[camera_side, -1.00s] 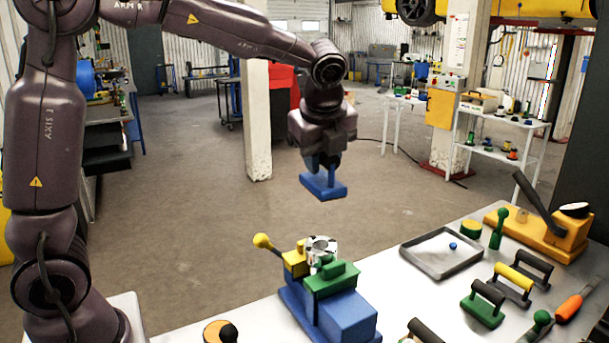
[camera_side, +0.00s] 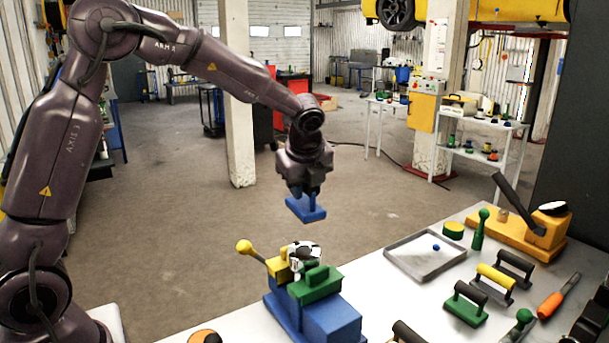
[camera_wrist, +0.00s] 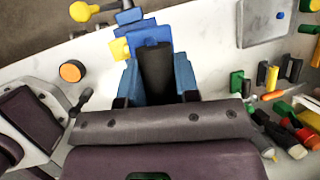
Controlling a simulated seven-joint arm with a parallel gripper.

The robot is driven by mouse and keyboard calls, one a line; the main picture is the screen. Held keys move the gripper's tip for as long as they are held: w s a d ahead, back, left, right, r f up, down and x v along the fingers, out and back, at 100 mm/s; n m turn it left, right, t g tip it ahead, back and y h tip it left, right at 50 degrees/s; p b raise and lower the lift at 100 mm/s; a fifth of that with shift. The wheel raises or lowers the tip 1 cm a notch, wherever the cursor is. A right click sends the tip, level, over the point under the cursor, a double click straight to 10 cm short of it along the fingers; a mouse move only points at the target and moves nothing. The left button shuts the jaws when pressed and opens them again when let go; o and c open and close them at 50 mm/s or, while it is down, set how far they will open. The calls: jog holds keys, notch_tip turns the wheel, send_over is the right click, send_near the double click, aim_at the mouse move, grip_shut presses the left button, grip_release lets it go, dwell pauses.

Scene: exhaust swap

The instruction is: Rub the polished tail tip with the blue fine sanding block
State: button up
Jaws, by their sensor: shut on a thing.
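My gripper (camera_side: 303,188) is shut on the blue sanding block (camera_side: 306,209), holding it in the air above and behind the vise. In the wrist view a dark grip (camera_wrist: 157,70) stands between the fingers, with blue parts around it. The polished tail tip (camera_side: 304,249) is a shiny ring-like piece at the top of the blue vise (camera_side: 332,318), between its yellow and green jaws. The block is apart from the tip, with a clear gap in the side view. The tip cannot be made out in the wrist view.
A yellow ball-ended lever (camera_side: 245,247) sticks out left of the vise. A grey tray (camera_side: 425,262) with a small blue ball lies to the right.

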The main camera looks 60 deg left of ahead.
aim_at(308, 206)
jog(key=shift+f, duration=2.75)
jog(key=shift+s+d+f, duration=0.15)
jog(key=shift+d+f, duration=0.05)
jog(key=shift+f, duration=0.05)
jog(key=shift+s+d, duration=2.6)
jog(key=shift+s, duration=0.05)
jog(key=shift+w+a+f, duration=0.1)
jog(key=shift+w+a, duration=2.65)
jog(key=shift+w+d, duration=0.2)
jog(key=shift+w, duration=0.1)
jog(key=shift+s+d, duration=0.1)
jog(key=shift+d, duration=0.5)
jog(key=shift+s+d, duration=2.35)
jog(key=shift+s, duration=0.05)
jog(key=shift+w+a, duration=2.75)
jog(key=shift+a, duration=0.05)
jog(key=shift+d+r, duration=0.1)
jog(key=shift+r, duration=3.95)
jog(key=shift+s, duration=0.2)
